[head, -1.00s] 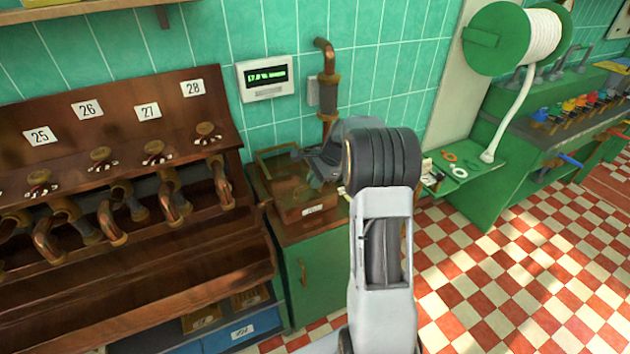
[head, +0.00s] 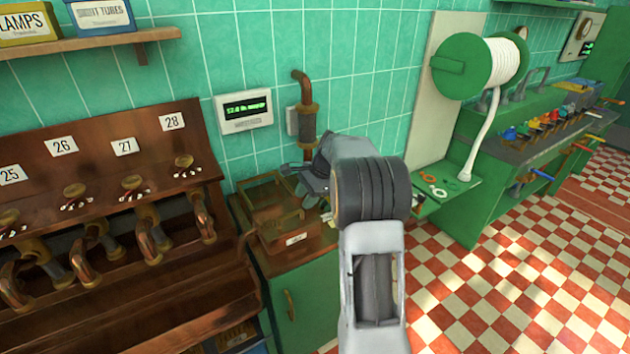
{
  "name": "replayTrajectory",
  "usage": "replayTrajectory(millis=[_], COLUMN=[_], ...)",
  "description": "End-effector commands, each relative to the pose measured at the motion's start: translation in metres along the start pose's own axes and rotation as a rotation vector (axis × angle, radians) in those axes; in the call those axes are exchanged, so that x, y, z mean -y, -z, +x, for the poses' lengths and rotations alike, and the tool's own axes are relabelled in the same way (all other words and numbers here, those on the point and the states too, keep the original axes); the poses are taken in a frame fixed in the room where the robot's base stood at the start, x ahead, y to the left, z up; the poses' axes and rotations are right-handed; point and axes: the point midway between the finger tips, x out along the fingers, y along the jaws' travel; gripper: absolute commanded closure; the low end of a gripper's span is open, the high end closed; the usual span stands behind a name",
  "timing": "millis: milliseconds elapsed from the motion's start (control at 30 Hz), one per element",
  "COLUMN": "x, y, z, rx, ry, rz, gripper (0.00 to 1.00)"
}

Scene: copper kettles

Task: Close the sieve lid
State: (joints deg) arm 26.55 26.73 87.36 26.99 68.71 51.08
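A copper-brown box (head: 284,236) with a small white label on its front stands on the green cabinet; it looks like the sieve. A thin brown frame (head: 258,182) rises at its back left and may be its raised lid, though I cannot tell for sure. My gripper (head: 297,181) is grey and seen partly from behind, at the box's back right, below the wall pipe. My own wrist hides part of it and the cabinet top's right side. I cannot tell whether its fingers are apart or touch the box.
A copper pipe (head: 306,120) and a display box (head: 244,111) are on the tiled wall behind. A brown rack (head: 110,170) with numbered pipes stands close at left. A green bench (head: 450,205) with a hose reel (head: 480,65) is at right. Checkered floor (head: 500,290) lies open at right.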

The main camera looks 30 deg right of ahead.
Motion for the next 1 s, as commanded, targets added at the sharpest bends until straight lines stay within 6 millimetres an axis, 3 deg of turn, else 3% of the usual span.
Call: replayTrajectory(millis=[200,400,600,1000], x=[0.0,0.0,-0.001,-0.001], y=[0.001,0.001,0.001,0.0], z=[-0.044,-0.07,-0.082,-0.083], rx=[0.0,0.0,0.001,0.001], ry=[0.002,0.0,-0.001,-0.002], rz=[0.0,0.001,0.001,0.001], gripper=[0.61,0.61,0.61,0.61])
